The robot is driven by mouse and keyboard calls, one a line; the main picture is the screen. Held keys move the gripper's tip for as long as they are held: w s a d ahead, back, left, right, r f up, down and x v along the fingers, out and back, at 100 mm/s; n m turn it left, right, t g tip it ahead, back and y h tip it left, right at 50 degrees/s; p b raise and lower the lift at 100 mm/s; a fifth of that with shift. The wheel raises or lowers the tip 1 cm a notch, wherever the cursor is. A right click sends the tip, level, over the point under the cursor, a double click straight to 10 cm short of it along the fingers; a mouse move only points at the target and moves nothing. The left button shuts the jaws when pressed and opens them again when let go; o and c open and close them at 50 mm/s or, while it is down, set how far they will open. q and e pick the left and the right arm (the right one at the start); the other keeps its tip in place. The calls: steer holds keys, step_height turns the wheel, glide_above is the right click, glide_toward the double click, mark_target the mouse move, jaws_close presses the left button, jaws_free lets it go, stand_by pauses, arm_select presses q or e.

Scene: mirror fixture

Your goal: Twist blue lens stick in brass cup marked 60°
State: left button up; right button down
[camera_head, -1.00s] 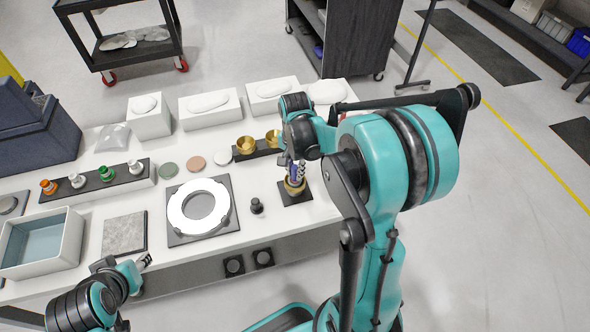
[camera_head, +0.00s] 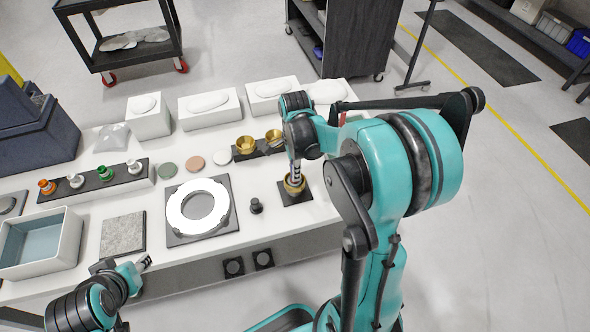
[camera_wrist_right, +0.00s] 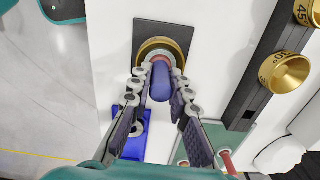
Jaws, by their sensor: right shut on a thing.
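The blue lens stick (camera_wrist_right: 161,84) stands between the two fingers of my right gripper (camera_wrist_right: 160,73) in the right wrist view. The gripper is shut on it. Its reddish far end reaches into the brass cup (camera_wrist_right: 152,46), which sits on a dark square pad (camera_wrist_right: 180,30). In the head view my right gripper (camera_head: 295,178) comes down over this brass cup (camera_head: 293,188) and hides most of the stick. I cannot read a mark on this cup. My left gripper (camera_head: 144,262) is by the table's front edge, away from the cup; its jaw opening is unclear.
Brass cups marked 30° (camera_wrist_right: 284,73) and 45 sit on a dark rail (camera_wrist_right: 262,60) behind the pad. A black knob (camera_head: 256,206) and a white ring plate (camera_head: 170,209) are to the left. A tray (camera_head: 70,248) is at far left.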

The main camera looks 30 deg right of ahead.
steer(key=n, duration=0.3)
steer(key=shift+n, duration=0.4)
steer(key=shift+r+p, duration=2.6)
steer(key=shift+r, duration=1)
steer(key=shift+f, duration=0.2)
steer(key=shift+f+b, duration=2.15)
steer(key=shift+f, duration=0.35)
steer(key=shift+f+b, duration=0.75)
steer(key=shift+f, duration=0.15)
